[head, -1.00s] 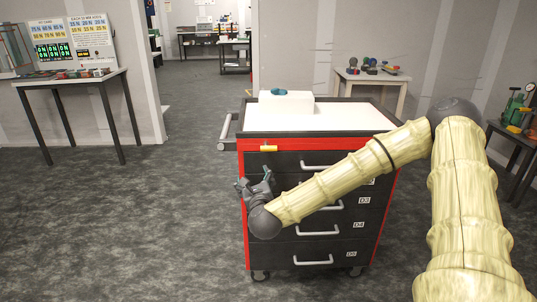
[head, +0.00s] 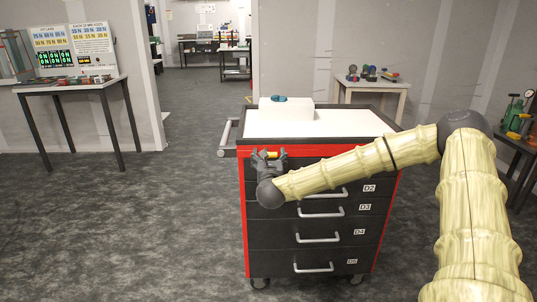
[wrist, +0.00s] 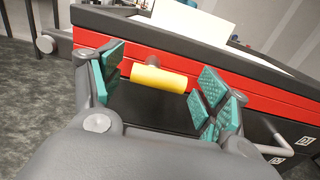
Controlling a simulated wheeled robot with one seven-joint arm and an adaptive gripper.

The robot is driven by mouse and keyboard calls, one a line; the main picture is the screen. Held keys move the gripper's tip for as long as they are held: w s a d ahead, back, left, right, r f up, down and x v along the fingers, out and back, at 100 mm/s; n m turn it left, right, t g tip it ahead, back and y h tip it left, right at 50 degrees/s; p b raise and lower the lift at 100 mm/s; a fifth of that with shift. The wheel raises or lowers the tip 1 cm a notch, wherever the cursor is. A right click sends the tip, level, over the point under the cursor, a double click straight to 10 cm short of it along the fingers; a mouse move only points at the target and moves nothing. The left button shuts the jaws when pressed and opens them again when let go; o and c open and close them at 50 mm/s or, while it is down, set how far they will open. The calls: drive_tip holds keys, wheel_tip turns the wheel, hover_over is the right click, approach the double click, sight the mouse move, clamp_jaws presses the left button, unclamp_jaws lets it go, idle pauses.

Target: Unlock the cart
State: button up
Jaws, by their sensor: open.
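The cart (head: 243,215) is a red cabinet with black drawers and a white top. A yellow cylindrical handle (wrist: 158,79) sticks out from its red upper front rail, lying crosswise; in the head view the yellow handle (head: 272,154) shows just behind my fingers. My gripper (head: 268,157) is open at the cart's upper left front. In the wrist view my gripper (wrist: 160,88) has its green-padded fingers on either side of the yellow handle, with gaps at both ends. I cannot tell how deep the handle sits between the pads.
A white block (head: 287,110) with a teal object (head: 279,98) on it rests on the cart top. A grey push bar (head: 225,135) juts from the cart's left side. Side tables stand at left (head: 70,84) and back right (head: 372,84). The floor left of the cart is clear.

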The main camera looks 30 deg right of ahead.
drive_tip(key=shift+x, duration=1.05)
drive_tip(key=shift+c, duration=0.4)
drive_tip(key=c, duration=1)
drive_tip(key=shift+o, duration=0.2)
